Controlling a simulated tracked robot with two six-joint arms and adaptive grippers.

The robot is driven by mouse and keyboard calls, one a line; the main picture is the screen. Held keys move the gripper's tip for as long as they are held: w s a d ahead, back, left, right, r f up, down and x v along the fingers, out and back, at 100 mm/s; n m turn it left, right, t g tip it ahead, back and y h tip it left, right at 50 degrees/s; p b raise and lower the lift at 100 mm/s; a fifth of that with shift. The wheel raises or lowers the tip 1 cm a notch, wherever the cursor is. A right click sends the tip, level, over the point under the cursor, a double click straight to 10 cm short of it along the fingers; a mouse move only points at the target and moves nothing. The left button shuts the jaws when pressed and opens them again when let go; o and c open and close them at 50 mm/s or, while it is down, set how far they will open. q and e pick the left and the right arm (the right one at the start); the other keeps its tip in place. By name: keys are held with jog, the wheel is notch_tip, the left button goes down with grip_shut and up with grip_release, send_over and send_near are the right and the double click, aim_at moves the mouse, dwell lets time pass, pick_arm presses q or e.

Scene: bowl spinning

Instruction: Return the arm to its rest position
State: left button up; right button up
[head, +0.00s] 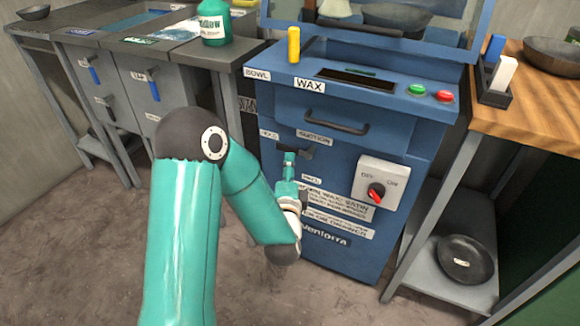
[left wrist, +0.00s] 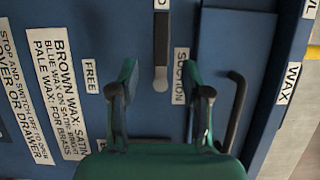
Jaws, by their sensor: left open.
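My left arm, teal with dark joints, reaches in from the lower left in the head view. Its gripper (head: 289,158) is in front of the blue machine (head: 330,205), close to a dark lever (head: 308,151) below the drawer. In the left wrist view the two gripper fingers (left wrist: 163,92) stand apart with nothing between them. The lever (left wrist: 161,78) shows there just beyond the fingertips, between the FREE and SUCTION labels. I cannot tell whether the gripper touches the lever. My right gripper is not in view.
The machine has a drawer handle (head: 336,121), a red rotary switch (head: 376,194), and green and red buttons. A wooden-topped bench (head: 540,95) stands at right, with a dark bowl (head: 464,259) on its lower shelf. A grey cabinet (head: 150,85) stands at left. The foreground floor is clear.

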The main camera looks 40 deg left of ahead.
pick_arm(q)
jog(key=s+d+f+g+h, duration=0.15)
jog(key=d+f+h, duration=0.35)
jog(key=d+f, duration=0.55)
jog(key=d+f+g+h, duration=0.3)
jog(key=d+f+h, duration=0.35)
jog(key=f, duration=0.65)
jog(key=s+d+f+n+g+h, duration=0.2)
jog(key=s+d+f+n+g, duration=0.2)
jog(key=s+d+n, duration=0.3)
jog(key=s+d+f+n+g+h, duration=0.2)
jog(key=s+d+f+n+g, duration=0.25)
jog(key=s, duration=0.55)
notch_tip(320, 180, up, 32)
jog(key=p, duration=3.1)
jog(key=shift+d+n, duration=0.35)
jog(key=shift+d, duration=0.1)
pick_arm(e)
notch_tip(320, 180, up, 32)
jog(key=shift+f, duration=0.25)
pick_arm(q)
jog(key=shift+w, duration=0.1)
jog(key=shift+c, duration=0.6)
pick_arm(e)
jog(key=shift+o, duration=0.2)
